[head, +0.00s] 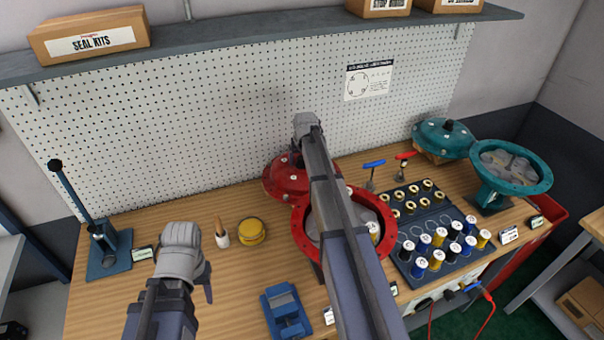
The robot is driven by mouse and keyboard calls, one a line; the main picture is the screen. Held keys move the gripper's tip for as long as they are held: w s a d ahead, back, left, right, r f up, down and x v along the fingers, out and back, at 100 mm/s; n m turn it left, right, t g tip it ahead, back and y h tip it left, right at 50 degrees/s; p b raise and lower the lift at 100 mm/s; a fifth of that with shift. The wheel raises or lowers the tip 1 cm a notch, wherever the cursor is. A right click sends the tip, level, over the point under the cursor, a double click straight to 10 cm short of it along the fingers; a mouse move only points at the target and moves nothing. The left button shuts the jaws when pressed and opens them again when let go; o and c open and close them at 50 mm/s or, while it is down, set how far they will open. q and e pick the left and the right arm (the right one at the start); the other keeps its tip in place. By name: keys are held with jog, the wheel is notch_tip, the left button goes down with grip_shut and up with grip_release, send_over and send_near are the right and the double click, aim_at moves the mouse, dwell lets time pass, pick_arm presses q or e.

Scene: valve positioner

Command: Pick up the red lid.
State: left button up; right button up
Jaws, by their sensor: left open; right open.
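The red lid (283,181) is a domed, bolted disc on the wooden bench, behind and to the left of the red round housing (301,236). My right arm crosses in front of both and hides part of each. My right gripper (306,122) is at the far end of that arm, above the lid in the picture; its fingers are mostly hidden, and it shows no held object. My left gripper (207,288) is open and empty over the bench's front left, well apart from the lid.
A yellow round container (251,231) and a brush (220,233) stand left of the red housing. A blue vise (285,311) sits in front. A dark tray (440,238) of spools and rings, a teal lid (442,138) and a teal housing (511,168) are right. A lever press (107,247) stands left.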

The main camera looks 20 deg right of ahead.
jog(key=shift+c, duration=0.4)
grip_shut()
dwell(0.9)
